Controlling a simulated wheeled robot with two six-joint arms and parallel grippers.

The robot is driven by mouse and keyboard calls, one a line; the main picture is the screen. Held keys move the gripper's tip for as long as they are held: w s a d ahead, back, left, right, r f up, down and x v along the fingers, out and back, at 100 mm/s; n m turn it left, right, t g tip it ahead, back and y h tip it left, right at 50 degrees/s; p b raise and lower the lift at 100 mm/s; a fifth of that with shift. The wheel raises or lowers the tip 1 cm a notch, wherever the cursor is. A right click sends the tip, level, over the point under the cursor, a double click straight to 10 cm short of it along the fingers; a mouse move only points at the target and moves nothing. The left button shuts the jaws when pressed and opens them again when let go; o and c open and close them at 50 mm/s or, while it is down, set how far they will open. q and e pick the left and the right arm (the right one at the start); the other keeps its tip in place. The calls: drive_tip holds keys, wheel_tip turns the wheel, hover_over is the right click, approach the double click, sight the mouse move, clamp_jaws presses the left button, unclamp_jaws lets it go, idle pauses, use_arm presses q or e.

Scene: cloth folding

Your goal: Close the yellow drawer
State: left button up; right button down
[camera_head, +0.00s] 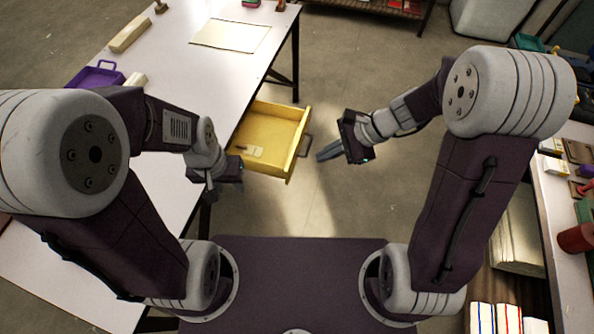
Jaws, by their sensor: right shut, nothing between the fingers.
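The yellow drawer (286,117) is pulled out from under the white table's right edge. A small pale item (252,150) lies inside it, and a dark handle (306,146) sits on its front. My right gripper (322,155) is shut and empty, to the right of the handle and apart from it in the picture. My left gripper (212,194) is left of the drawer's near side, over the table edge. Its fingers are small and dark, so I cannot tell whether they are open.
A second table (565,228) with assorted items stands at the right. The floor right of the drawer is clear.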

drive_tip(key=w+f+m+t+y+b, duration=0.1)
drive_tip(key=w+f+m+y+b, duration=0.15)
drive_tip(key=w+f+m, duration=0.4)
drive_tip(key=b, duration=0.6)
approach(289, 170)
wheel_tip(289, 170, down, 3)
drive_tip(key=a, duration=0.4)
drive_tip(key=shift+f+h, duration=0.2)
drive_tip(key=shift+h, duration=0.15)
use_arm(q)
wheel_tip(289, 170, down, 12)
drive_tip(key=shift+r, duration=0.15)
use_arm(e)
drive_tip(key=shift+w+a, duration=0.2)
drive_tip(key=shift+a, duration=0.2)
use_arm(q)
drive_tip(key=shift+w+d, duration=0.1)
